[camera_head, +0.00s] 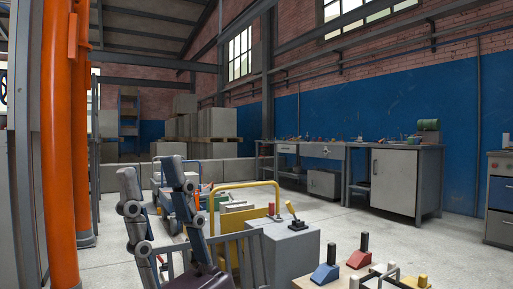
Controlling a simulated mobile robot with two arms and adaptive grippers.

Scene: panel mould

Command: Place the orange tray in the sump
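I cannot make out the orange tray or the sump in this view. My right gripper (149,169) is at the lower left, close to the camera, with its grey fingers pointing up. Its two fingertips stand apart with nothing between them, so it is open and empty. Its base runs out of the bottom edge of the picture. My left gripper does not show.
Tall orange posts (62,150) stand at the left. A grey box with levers (290,250) and a yellow-framed cart (246,186) stand beyond the gripper. Colored blocks with handles (326,272) are at the lower right. A workbench (407,180) lines the blue wall; floor before it is clear.

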